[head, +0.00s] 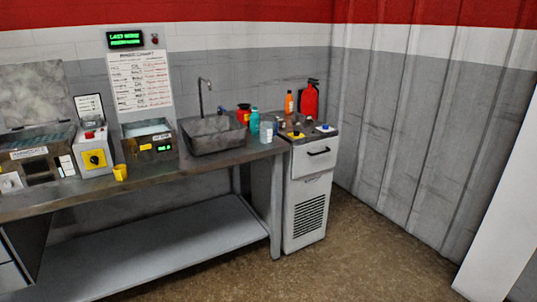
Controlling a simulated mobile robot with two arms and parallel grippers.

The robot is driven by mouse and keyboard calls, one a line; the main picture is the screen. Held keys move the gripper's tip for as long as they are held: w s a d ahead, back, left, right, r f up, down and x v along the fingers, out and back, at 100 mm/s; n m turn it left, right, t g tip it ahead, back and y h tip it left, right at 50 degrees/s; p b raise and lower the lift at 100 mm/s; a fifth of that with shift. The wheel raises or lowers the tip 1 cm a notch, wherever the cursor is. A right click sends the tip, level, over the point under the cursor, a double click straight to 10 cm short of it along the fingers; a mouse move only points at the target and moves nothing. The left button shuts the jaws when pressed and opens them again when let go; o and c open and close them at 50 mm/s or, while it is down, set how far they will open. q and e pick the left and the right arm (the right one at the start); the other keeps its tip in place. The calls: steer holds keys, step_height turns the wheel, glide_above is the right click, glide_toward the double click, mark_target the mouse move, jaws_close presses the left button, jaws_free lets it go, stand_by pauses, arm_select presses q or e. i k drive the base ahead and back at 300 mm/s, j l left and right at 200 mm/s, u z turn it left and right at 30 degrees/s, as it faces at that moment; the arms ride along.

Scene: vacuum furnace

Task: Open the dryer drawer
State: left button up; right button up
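A white floor-standing cabinet (304,215), which looks like the dryer, stands at the right end of the bench. A drawer front (311,165) with a black bar handle (318,151) is near its top, and it looks shut. A dark vent grille (308,217) is lower on the same face. Neither of my grippers is in the head view.
A metal bench (215,168) with a lower shelf (165,250) stands left of the cabinet and holds a sink (212,134). Bottles and a red extinguisher (309,99) stand around the cabinet top. The brown floor (370,255) in front and to the right is clear.

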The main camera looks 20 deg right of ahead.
mark_target(310, 157)
steer(key=z, duration=1.1)
steer(key=i, duration=0.1)
steer(key=u, duration=0.05)
